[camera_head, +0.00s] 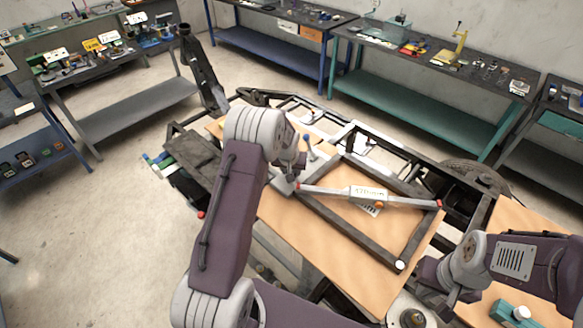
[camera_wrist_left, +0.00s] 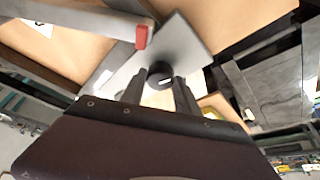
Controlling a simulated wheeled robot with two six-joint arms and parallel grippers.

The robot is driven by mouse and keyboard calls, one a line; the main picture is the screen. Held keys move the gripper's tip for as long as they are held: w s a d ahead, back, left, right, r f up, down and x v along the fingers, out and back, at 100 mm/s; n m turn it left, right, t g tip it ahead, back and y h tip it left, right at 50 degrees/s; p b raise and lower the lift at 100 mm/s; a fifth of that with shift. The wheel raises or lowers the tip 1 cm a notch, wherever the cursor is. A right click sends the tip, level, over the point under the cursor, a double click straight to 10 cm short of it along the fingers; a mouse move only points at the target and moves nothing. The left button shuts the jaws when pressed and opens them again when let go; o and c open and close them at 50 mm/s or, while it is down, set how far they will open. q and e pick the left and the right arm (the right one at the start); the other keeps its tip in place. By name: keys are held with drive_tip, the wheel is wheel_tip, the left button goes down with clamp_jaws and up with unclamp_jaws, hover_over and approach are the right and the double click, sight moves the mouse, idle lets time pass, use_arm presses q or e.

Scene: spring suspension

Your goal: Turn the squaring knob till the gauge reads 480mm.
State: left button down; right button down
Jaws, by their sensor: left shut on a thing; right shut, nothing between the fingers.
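The squaring knob (camera_wrist_left: 160,74), black and round, sits on a pale metal plate (camera_wrist_left: 195,40) in the left wrist view. My left gripper (camera_wrist_left: 161,90) has its fingers on either side of the knob, shut on it; in the head view my left arm hides the knob. The gauge (camera_head: 369,193) is a pale bar with red tips lying diagonally across a dark rectangular frame (camera_head: 340,232). Its display seems to start with 47; the last digit is too small to be sure. My right gripper (camera_head: 428,272) is shut and empty near the frame's lower right corner.
The frame lies on a wooden board (camera_head: 290,228) over a dark chassis (camera_head: 400,150). A small green block (camera_head: 512,312) is at lower right.

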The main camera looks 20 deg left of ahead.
use_arm(q)
drive_tip(key=shift+w+a+m, duration=0.1)
drive_tip(key=shift+a+m, duration=0.05)
drive_tip(key=shift+m, duration=0.25)
drive_tip(key=m+h+b, duration=0.1)
drive_tip(key=m+b, duration=0.1)
drive_tip(key=b, duration=0.1)
drive_tip(key=m+h+b, duration=0.1)
drive_tip(key=m+b, duration=0.1)
drive_tip(key=b, duration=0.1)
drive_tip(key=m+b, duration=0.2)
drive_tip(key=b, duration=0.2)
drive_tip(key=shift+a+f+h, duration=0.2)
drive_tip(key=shift+f+h, duration=0.1)
drive_tip(key=shift+h, duration=0.1)
drive_tip(key=shift+r+m+b, duration=0.1)
drive_tip(key=shift+m+b, duration=0.25)
drive_tip(key=shift+m, duration=0.35)
drive_tip(key=shift+w+r+m+g+h+b, duration=0.15)
drive_tip(key=shift+m+g+h+b, duration=0.25)
drive_tip(key=shift+m, duration=0.5)
drive_tip(key=shift+a+r+m+g+h, duration=0.1)
drive_tip(key=shift+m+g+h, duration=0.3)
drive_tip(key=shift+m, duration=0.8)
drive_tip(key=shift+m+g+h+p, duration=0.35)
drive_tip(key=shift+m+p, duration=0.65)
drive_tip(key=shift+m, duration=0.5)
